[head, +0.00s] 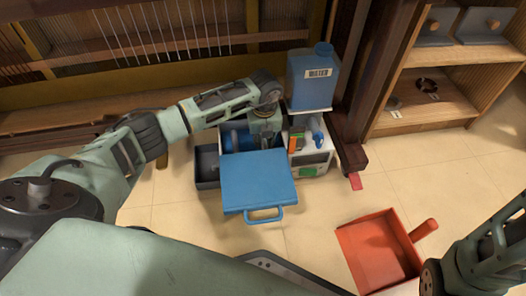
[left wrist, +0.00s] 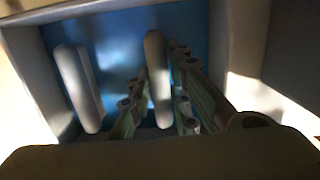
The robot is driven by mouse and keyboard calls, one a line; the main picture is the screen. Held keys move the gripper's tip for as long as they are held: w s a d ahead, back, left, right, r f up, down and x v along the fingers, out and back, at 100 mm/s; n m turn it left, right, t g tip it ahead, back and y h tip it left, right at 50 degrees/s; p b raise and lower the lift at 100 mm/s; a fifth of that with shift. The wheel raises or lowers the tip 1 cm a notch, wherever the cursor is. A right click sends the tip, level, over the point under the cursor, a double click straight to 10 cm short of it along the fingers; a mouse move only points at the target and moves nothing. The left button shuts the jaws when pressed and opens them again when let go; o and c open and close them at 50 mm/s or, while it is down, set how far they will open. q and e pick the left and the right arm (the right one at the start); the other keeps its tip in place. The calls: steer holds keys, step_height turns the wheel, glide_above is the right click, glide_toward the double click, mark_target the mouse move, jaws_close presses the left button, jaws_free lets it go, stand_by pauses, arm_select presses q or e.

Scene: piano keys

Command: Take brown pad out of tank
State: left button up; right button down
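The tank is a box with a blue inside, seen in the head view (head: 236,139) and filling much of the left wrist view (left wrist: 115,38). Its blue lid (head: 256,180) with a handle hangs open at the front. My left gripper (head: 264,128) reaches down into it. In the left wrist view, its fingers (left wrist: 160,75) lie on either side of a brownish pad (left wrist: 157,70), very close to it; I cannot tell whether they press on it. A paler pad (left wrist: 78,88) stands to the left, apart. My right gripper is not clearly visible; part of my right arm shows at the lower right.
A dark grey bin (head: 207,168) is on the left. A red dustpan (head: 378,252) lies on open floor at the lower right. Wooden shelves (head: 428,112) stand at the upper right.

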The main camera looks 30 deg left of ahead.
arm_select(q)
jaws_close()
steer(key=shift+r, duration=0.1)
